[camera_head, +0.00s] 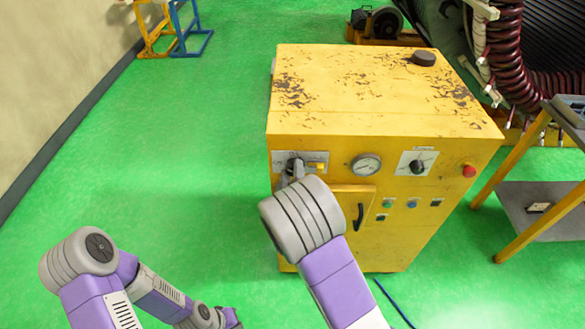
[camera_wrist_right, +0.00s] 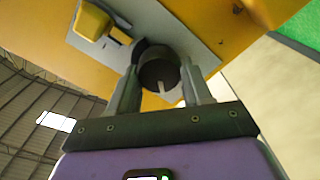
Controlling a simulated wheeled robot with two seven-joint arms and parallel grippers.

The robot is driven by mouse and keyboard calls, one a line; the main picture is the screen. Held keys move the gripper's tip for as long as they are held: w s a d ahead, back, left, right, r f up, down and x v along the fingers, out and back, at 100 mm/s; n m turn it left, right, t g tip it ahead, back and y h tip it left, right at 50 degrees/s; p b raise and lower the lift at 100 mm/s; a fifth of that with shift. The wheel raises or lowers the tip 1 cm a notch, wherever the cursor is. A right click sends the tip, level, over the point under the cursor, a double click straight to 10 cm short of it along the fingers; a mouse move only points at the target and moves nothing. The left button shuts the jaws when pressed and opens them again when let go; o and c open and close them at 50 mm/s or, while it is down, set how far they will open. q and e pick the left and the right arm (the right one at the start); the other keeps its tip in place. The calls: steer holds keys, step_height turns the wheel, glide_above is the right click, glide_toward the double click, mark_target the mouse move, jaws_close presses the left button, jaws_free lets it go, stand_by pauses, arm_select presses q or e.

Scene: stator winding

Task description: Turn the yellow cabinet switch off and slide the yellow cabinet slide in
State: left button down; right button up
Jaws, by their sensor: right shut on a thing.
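The yellow cabinet (camera_head: 390,90) stands in front of me, its top worn and scratched. Its switch, a dark round knob (camera_wrist_right: 156,72) with a pale pointer mark, is on the grey plate at the front's upper left. My right gripper (camera_wrist_right: 161,66) is shut on this knob, one finger on each side; in the head view the gripper (camera_head: 293,170) is partly hidden by my wrist. The yellow slide (camera_head: 320,166) sits right of the switch on the same plate; in the wrist view the slide (camera_wrist_right: 92,21) juts out beside a dark slot.
A gauge (camera_head: 366,165), a second black knob (camera_head: 417,167) and a red button (camera_head: 468,171) are farther right on the front. A small door with a black handle (camera_head: 359,216) is below. A shelf table (camera_head: 535,200) stands at right. Green floor is free at left.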

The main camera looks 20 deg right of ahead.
steer(key=n+p, duration=0.1)
steer(key=n, duration=0.1)
steer(key=n+p, duration=0.1)
steer(key=n, duration=0.1)
steer(key=shift+w+a+r+n, duration=0.1)
steer(key=shift+r+n, duration=0.05)
steer(key=shift+n, duration=0.15)
steer(key=shift+n+p, duration=0.9)
steer(key=shift+n, duration=0.8)
steer(key=o, duration=0.9)
steer(key=shift+o, duration=0.8)
steer(key=shift+f, duration=0.25)
steer(key=v, duration=0.7)
steer(key=shift+s, duration=0.3)
